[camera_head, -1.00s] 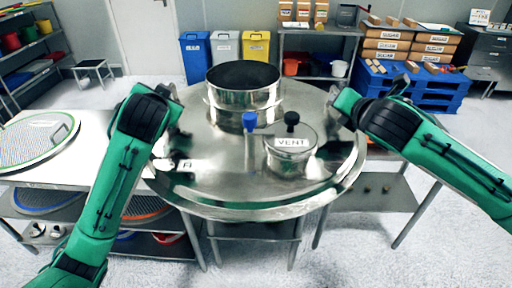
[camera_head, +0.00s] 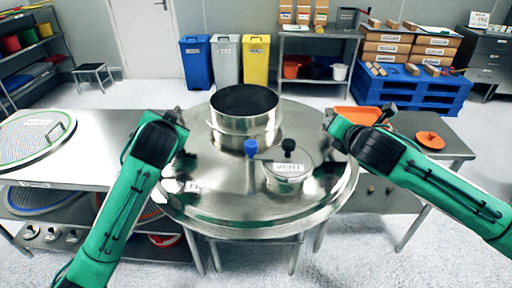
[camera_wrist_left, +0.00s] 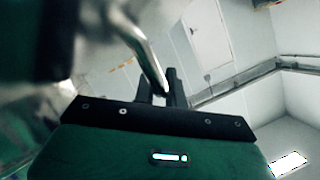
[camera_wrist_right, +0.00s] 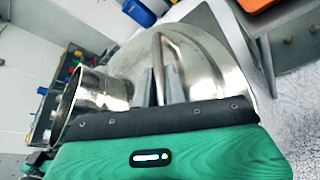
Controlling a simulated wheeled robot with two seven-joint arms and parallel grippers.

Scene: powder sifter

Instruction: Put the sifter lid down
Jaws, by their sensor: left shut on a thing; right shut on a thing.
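The sifter lid (camera_head: 225,205) is a large round steel disc in the middle of the head view. It carries an open steel collar (camera_head: 245,125), a blue-topped stem (camera_head: 250,149) and a pot marked VENT (camera_head: 289,181). It looks roughly level. My left gripper (camera_head: 182,158) is at its left rim and my right gripper (camera_head: 333,130) at its right rim. The left wrist view shows a bent metal handle (camera_wrist_left: 140,48) at the left fingers. The right wrist view shows the other handle (camera_wrist_right: 163,48) between the right fingers. What lies under the lid is hidden.
A steel table (camera_head: 95,150) at the left bears a round mesh screen (camera_head: 35,133). A table (camera_head: 455,145) at the right bears an orange tray (camera_head: 358,115) and an orange part (camera_head: 430,139). Bins (camera_head: 226,60) and a blue pallet (camera_head: 425,90) stand behind.

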